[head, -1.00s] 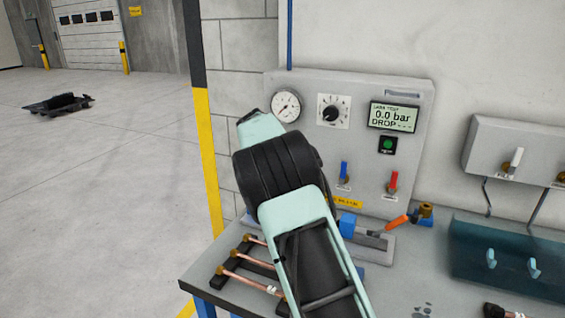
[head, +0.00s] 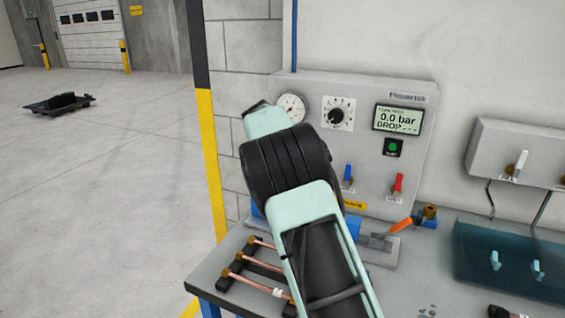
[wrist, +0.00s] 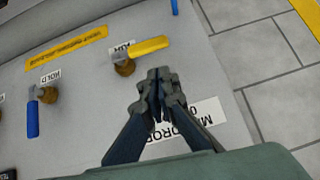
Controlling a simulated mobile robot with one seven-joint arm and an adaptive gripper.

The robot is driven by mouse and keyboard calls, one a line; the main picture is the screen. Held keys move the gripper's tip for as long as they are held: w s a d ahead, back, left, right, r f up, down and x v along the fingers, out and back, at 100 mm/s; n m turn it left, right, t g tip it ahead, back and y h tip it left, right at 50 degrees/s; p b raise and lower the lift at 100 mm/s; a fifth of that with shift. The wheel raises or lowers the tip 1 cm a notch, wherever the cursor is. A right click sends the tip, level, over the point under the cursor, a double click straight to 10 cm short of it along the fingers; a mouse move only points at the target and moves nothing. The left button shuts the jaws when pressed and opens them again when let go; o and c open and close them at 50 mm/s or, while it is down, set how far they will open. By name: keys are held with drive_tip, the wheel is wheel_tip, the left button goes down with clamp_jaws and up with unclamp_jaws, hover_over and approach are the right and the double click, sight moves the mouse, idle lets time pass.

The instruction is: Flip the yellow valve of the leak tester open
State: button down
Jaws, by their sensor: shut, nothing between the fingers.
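The leak tester (head: 365,100) is a grey panel on the bench against the wall. In the wrist view, the yellow valve (wrist: 150,46) has a flat yellow handle on a brass body, with a label above it. Its handle points right and slightly up in the picture. My gripper (wrist: 160,74) is shut and empty, its fingertips just below the handle in the picture. I cannot tell whether they touch it. In the head view, my arm hides the yellow valve and my gripper.
The blue valve (wrist: 33,118) is left of the yellow one in the wrist view. A red valve (head: 398,186) is further right in the head view. Copper tubes (head: 262,264) lie on the bench (head: 225,258). An orange-handled tool (head: 400,226) is right of my arm.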

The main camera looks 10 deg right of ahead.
drive_tip(key=b+v, duration=0.1)
drive_tip(key=v, duration=0.9)
drive_tip(key=shift+a+r+b, duration=0.2)
drive_tip(key=shift+r+b, duration=0.1)
drive_tip(key=shift+r, duration=0.3)
